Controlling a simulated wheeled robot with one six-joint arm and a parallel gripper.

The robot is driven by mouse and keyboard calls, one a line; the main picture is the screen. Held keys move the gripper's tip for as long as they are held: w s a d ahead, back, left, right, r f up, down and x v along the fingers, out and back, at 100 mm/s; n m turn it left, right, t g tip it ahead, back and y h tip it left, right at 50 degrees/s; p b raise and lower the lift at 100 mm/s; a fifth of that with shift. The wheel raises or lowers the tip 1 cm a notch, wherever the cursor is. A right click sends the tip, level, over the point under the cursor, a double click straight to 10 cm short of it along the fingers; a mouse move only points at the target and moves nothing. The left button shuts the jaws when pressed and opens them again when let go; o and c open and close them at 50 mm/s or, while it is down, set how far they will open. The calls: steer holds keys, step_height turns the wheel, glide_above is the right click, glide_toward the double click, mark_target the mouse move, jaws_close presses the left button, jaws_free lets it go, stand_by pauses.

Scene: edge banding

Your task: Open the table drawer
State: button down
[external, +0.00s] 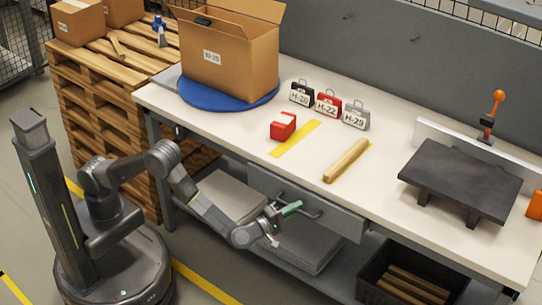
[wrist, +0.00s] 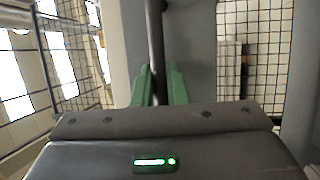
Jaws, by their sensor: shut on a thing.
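The table drawer (external: 342,216) is a grey panel under the white tabletop, with a dark bar handle (external: 312,214) on its front. My gripper (external: 291,209) has green fingers and is at the handle's left part. In the wrist view, the dark handle bar (wrist: 156,45) runs between the two green fingers (wrist: 158,88), and they are shut on it. The drawer front sits close under the table edge; no open gap shows above it. The drawer's inside is hidden.
The workbench (external: 240,130) carries a cardboard box (external: 232,62) on a blue disc, small labelled cases, a red block (external: 283,126), a wooden strip (external: 346,160) and a black stand (external: 460,180). Below are grey sheets (external: 300,245) and a dark crate (external: 375,285). A pallet stack (external: 85,75) stands left.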

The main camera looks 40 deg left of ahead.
steer(key=s+b, duration=0.3)
steer(key=s, duration=2.6)
steer(key=shift+s, duration=0.4)
steer(key=c, duration=1.5)
jaws_free()
steer(key=shift+o, duration=0.2)
steer(key=p+v, duration=0.2)
steer(key=v, duration=1.1)
steer(key=shift+s+a, duration=0.15)
steer(key=shift+s, duration=0.2)
steer(key=shift+f, duration=0.15)
steer(key=b+x, duration=0.2)
steer(key=x, duration=1.2)
